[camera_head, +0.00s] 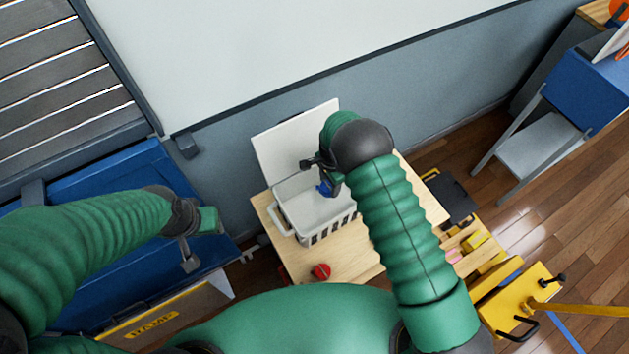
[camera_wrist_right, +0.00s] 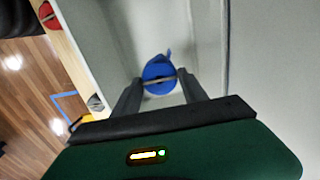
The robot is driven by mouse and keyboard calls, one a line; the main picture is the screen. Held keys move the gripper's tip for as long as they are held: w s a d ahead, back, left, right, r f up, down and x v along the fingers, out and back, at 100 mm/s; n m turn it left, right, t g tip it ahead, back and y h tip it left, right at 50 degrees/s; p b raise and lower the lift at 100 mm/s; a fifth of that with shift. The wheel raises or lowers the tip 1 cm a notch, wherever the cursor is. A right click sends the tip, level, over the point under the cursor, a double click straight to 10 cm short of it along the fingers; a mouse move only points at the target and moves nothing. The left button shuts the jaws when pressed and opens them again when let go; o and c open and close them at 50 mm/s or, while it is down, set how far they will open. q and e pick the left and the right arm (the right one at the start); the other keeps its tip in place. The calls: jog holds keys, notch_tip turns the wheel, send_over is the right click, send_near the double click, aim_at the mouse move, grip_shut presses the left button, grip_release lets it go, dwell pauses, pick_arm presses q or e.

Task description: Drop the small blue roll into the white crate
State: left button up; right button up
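The small blue roll (camera_head: 325,188) is at the fingertips of my right gripper (camera_head: 321,172), over the inside of the white crate (camera_head: 287,222). In the right wrist view the roll (camera_wrist_right: 158,76) sits between the two dark fingers of the right gripper (camera_wrist_right: 159,80), which appear to press on its sides. The pale crate interior (camera_wrist_right: 205,30) lies beyond it. The crate stands on a wooden table (camera_head: 345,262); my right arm covers part of its right side. My left gripper (camera_head: 195,242) is empty above the blue surface at left; its finger opening is unclear.
A white panel (camera_head: 290,135) stands upright behind the crate. A red round object (camera_head: 321,271) lies on the table in front of it. A dark case (camera_head: 450,197) and a yellow cart (camera_head: 515,303) are at right. Bare wooden floor lies beyond.

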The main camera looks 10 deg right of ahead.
jog(key=o, duration=0.3)
jog(key=shift+s+d+r, duration=0.1)
jog(key=shift+s+r, duration=0.1)
jog(key=shift+s, duration=0.25)
jog(key=shift+o, duration=0.2)
jog(key=shift+w+f, duration=0.15)
jog(key=shift+w, duration=0.1)
jog(key=shift+w+r, duration=0.15)
jog(key=shift+r, duration=0.1)
pick_arm(q)
jog(key=f+b, duration=0.4)
jog(key=shift+s, duration=0.35)
pick_arm(e)
notch_tip(320, 180, up, 16)
jog(key=shift+s+r, duration=0.2)
